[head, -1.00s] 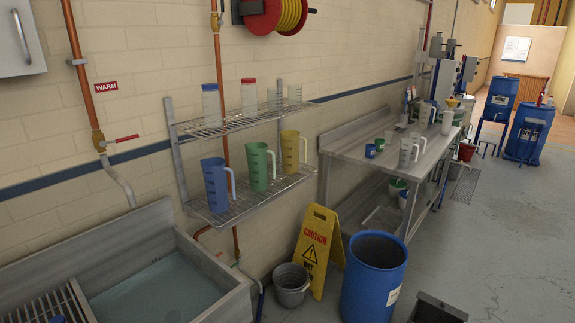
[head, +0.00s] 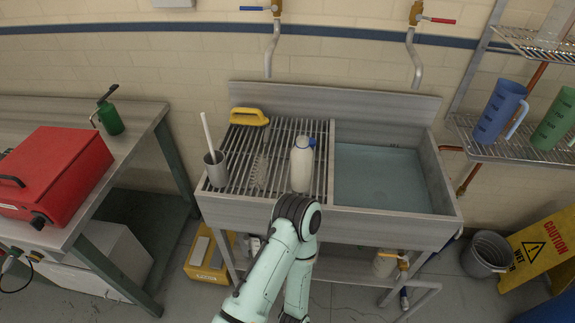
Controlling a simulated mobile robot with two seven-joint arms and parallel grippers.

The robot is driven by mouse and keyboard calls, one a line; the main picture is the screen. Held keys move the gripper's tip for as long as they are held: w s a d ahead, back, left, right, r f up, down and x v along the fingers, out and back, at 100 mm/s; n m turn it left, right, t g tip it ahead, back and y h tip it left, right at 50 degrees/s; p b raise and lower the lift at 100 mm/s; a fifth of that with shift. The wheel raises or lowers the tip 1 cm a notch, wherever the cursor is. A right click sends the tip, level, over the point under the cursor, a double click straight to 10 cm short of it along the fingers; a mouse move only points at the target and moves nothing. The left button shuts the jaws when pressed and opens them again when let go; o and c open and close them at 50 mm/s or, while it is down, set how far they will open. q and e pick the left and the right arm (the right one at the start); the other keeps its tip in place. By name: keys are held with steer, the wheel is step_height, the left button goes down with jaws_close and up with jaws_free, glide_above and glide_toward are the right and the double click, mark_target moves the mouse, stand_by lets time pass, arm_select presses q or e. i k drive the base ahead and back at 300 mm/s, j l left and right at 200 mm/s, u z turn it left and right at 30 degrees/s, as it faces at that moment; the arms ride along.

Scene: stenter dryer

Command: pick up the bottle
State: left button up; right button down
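A white bottle (head: 301,168) with a blue cap stands on the slatted draining rack (head: 322,180) of the sink unit, toward the rack's right side. A bent mint-green arm of mine rises from the bottom of the head view, and its dark joint is in front of the sink unit's front edge, just below the bottle in the picture. Neither of my grippers is in view. A green bottle with a dark spray head (head: 108,115) stands on the bench at the left.
The water-filled basin (head: 380,178) is to the right. A red case (head: 55,172) sits on the left bench. A caution sign (head: 540,250) and bucket (head: 486,254) stand right.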

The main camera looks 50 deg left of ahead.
mark_target(302, 155)
steer(key=u, duration=1.7)
